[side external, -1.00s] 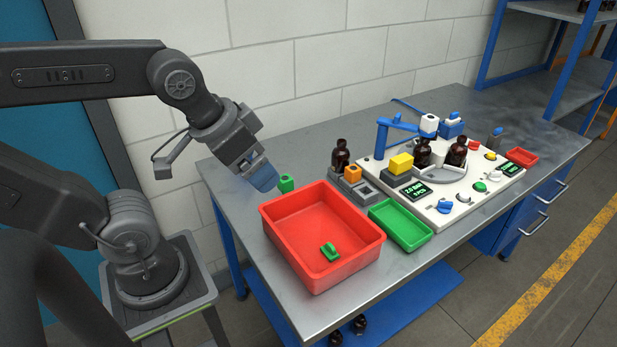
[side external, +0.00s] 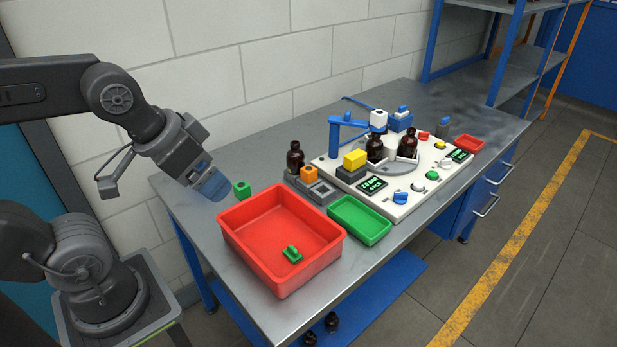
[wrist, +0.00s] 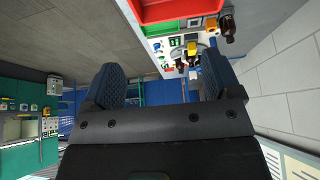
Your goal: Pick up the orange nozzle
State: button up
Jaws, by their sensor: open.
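A small orange block-like piece (side external: 309,174), which looks like the orange nozzle, sits on a grey fixture (side external: 318,190) beside a dark amber bottle (side external: 295,157). It also seems to show as a small orange patch in the wrist view (wrist: 194,22). My gripper (side external: 212,185) is above the bench's left end, left of the orange piece and well apart from it. In the wrist view its two dark fingers (wrist: 160,80) stand wide apart with nothing between them. The gripper is open and empty.
A red tray (side external: 240,238) holding a green piece (side external: 292,254) lies in front. A small green block (side external: 241,189) stands near my gripper. A green tray (side external: 371,238) and a white station (side external: 400,207) with bottles and a yellow block (side external: 355,159) are to the right.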

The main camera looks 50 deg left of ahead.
jog(key=c, duration=0.3)
jog(key=w+a+r+m+g+y, duration=0.1)
jog(key=w+r+m, duration=0.15)
jog(key=w, duration=0.25)
jog(key=w+a+r+m+g, duration=0.1)
jog(key=w+m, duration=0.2)
jog(key=w, duration=0.3)
jog(key=m+g+y, duration=0.3)
jog(key=m+g, duration=0.1)
jog(key=m, duration=0.8)
send_over(310, 169)
jog(key=d, duration=0.6)
notch_tip(310, 169, down, 17)
jog(key=shift+m+y, duration=0.25)
jog(key=shift+y, duration=0.05)
jog(key=x, duration=0.8)
jog(key=shift+w+a+f, duration=0.15)
jog(key=shift+a+f, duration=0.1)
jog(key=shift+a, duration=0.1)
jog(key=shift+a+x, duration=0.25)
jog(key=shift+x, duration=2.4)
